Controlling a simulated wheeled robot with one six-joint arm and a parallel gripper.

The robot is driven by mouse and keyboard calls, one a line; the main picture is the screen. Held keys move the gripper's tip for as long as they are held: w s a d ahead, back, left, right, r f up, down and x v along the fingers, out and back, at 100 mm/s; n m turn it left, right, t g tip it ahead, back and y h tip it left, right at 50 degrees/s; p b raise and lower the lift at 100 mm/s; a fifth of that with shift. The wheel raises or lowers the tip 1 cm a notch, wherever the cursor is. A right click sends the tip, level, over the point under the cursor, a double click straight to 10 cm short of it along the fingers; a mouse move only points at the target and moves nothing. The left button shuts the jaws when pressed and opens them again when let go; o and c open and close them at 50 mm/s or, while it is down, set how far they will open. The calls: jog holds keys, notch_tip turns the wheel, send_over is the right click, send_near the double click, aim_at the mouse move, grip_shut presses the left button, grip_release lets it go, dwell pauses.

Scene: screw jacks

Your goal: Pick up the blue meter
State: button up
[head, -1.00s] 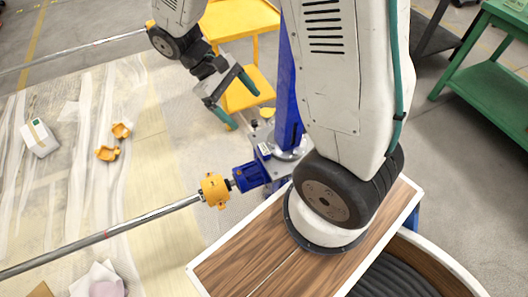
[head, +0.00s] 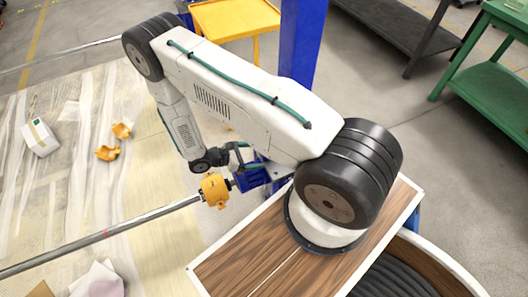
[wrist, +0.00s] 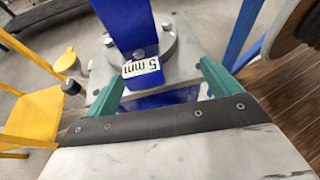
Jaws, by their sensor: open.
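In the wrist view a blue body with a white "5 mm" label (wrist: 142,66), which I take as the blue meter (wrist: 160,98), sits at the foot of a blue column (wrist: 125,25). My gripper (wrist: 162,72) is open; its teal fingers stand on either side of the blue body, and I cannot tell if they touch it. In the head view my gripper (head: 240,158) is low beside the column, and the meter is mostly hidden behind it and my arm.
A yellow coupling (head: 214,190) joins a long metal shaft (head: 130,228) to a blue motor (head: 251,179) close below my gripper. A yellow table (head: 237,18) stands behind. Yellow clamps (head: 107,153) and a white box (head: 39,137) lie at left. A wooden board (head: 250,262) is in front.

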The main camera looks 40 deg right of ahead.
jog(key=shift+n+t, duration=0.4)
jog(key=shift+t, duration=0.3)
jog(key=d+f, duration=0.1)
jog(key=d, duration=0.1)
jog(key=d+f, duration=0.1)
jog(key=d, duration=0.1)
jog(key=w+d+f, duration=0.1)
jog(key=d, duration=0.2)
jog(key=shift+f, duration=0.25)
jog(key=c, duration=1.3)
jog(key=shift+o, duration=0.2)
